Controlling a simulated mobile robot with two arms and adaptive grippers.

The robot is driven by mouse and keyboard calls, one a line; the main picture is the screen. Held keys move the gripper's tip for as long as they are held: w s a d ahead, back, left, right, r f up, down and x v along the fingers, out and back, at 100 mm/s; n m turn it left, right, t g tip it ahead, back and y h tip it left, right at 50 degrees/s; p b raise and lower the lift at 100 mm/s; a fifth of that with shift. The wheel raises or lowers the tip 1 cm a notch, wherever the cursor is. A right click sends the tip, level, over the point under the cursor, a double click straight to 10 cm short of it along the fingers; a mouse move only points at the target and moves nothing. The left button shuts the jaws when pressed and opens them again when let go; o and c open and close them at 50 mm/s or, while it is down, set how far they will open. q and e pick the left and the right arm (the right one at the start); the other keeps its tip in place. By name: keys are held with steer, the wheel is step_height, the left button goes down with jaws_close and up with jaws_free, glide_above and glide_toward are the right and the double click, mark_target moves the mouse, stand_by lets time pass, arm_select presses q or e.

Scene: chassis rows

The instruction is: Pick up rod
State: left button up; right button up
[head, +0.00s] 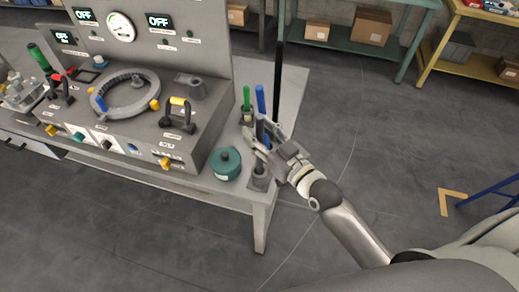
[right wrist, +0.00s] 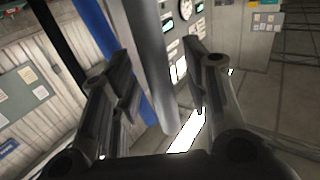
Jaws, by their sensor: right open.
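Several upright rods stand at the right end of the workbench in the head view: a green rod (head: 246,98), a blue rod (head: 260,98), a tall black rod (head: 278,80) and a grey rod (head: 260,128). My right gripper (head: 262,138) is open, with its fingers around the grey rod. In the right wrist view, the grey rod (right wrist: 150,70) stands between the two open fingers (right wrist: 155,95), with gaps visible on both sides. The blue rod (right wrist: 100,28) is behind it to the left. My left gripper is not in view.
A teal round canister (head: 225,163) stands on the bench (head: 258,205) just left of the gripper. A grey control panel box (head: 185,148) with knobs and a ring is further left. Shelves with boxes (head: 371,26) line the back. The floor on the right is largely clear.

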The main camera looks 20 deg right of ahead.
steer(key=shift+c, duration=0.3)
jaws_close()
steer(key=shift+r, duration=0.2)
